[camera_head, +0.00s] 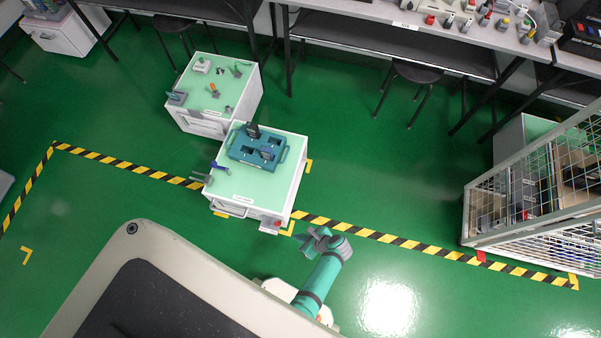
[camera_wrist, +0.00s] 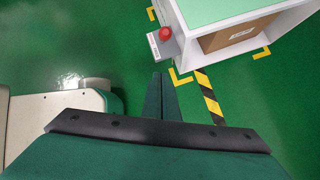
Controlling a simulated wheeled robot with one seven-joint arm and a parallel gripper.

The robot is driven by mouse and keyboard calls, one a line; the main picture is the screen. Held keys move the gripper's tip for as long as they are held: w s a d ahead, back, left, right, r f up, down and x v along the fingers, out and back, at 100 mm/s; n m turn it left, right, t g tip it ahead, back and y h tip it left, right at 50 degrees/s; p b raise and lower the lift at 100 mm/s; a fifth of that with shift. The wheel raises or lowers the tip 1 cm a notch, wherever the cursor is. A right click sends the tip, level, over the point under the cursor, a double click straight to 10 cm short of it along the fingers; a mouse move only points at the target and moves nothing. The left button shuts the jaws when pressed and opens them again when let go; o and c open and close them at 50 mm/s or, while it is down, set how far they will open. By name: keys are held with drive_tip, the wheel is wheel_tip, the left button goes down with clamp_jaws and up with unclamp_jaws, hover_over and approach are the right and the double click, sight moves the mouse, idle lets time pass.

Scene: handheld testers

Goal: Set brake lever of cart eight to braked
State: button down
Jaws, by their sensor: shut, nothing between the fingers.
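A white cart (camera_head: 255,180) with a pale green top stands inside yellow corner marks on the floor. Its label is too small to read, so I cannot tell its number. A red round knob (camera_head: 277,222) on a grey labelled plate sits at its near right corner. The knob also shows in the wrist view (camera_wrist: 165,34), at the cart's corner. I cannot tell whether it is the brake lever, or how it is set. My gripper (camera_head: 314,236) is shut and empty, apart from the cart, to the right of the knob; its fingers (camera_wrist: 160,80) point toward that corner.
A blue fixture (camera_head: 258,147) stands on the cart top, and a blue-handled clamp (camera_head: 218,166) is at its left edge. A second cart (camera_head: 216,75) with tools stands behind. A wire cage (camera_head: 530,190) is at right. Green floor between cart and cage is clear.

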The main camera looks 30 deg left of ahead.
drive_tip(key=a+f, duration=0.3)
drive_tip(key=a, duration=0.4)
drive_tip(key=shift+w, duration=0.4)
drive_tip(key=shift+w+a, duration=0.1)
drive_tip(key=shift+w, duration=0.05)
